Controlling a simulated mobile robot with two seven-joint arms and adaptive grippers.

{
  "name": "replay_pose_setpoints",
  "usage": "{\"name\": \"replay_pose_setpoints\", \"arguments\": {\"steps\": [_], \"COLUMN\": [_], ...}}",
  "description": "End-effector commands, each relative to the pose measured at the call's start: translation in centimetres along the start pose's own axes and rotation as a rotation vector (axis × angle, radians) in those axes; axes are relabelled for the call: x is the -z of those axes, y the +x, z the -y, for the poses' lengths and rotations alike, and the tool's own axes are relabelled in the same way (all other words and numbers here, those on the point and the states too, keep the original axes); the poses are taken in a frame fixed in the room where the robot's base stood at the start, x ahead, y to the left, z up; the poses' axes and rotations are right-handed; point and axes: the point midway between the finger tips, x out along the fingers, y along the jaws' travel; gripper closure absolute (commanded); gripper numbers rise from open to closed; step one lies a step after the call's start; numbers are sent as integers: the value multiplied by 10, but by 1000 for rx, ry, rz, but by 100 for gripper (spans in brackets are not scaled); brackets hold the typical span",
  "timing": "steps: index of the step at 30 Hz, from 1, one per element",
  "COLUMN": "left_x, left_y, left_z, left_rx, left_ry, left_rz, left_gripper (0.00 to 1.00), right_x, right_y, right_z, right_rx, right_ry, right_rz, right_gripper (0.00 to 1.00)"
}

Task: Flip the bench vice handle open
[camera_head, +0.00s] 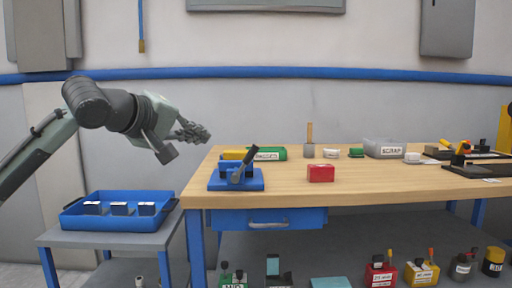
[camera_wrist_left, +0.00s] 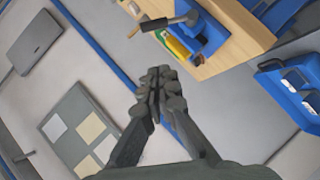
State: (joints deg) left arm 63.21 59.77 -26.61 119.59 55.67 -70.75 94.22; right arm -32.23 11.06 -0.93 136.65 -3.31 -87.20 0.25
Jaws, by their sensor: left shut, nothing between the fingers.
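The bench vice (camera_head: 236,180) is blue and sits at the left front corner of the wooden workbench. Its dark grey handle (camera_head: 243,165) leans up and to the right. In the left wrist view the vice (camera_wrist_left: 212,36) shows near the top, with its handle (camera_wrist_left: 172,21) across it. My left gripper (camera_head: 200,134) is shut and empty, in the air left of the bench and above the vice's height, apart from it. It also shows in the left wrist view (camera_wrist_left: 159,78), with fingers together. My right gripper is not in view.
A red block (camera_head: 321,173) stands right of the vice on the workbench (camera_head: 380,184). Green and yellow items (camera_head: 271,152) lie behind the vice. A grey scrap bin (camera_head: 385,147) is at the back. A blue tray (camera_head: 118,223) sits on a low side table at left.

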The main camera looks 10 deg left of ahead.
Motion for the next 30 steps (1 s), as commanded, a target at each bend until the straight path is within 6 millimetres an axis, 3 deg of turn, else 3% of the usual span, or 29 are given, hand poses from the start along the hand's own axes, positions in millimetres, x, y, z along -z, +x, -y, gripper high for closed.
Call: {"name": "replay_pose_setpoints", "arguments": {"steps": [8, 21, 30], "left_x": [0, 0, -26], "left_y": [11, 100, 125], "left_z": [-1, -2, -1], "left_rx": [-1, -1, -2], "left_ry": [5, 5, 7], "left_rz": [-1, -1, -3], "left_gripper": [100, 100, 100], "right_x": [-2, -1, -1], "right_y": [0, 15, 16], "right_z": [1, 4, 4], "right_rx": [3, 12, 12], "right_ry": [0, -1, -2], "right_rz": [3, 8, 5], "right_gripper": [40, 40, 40]}}
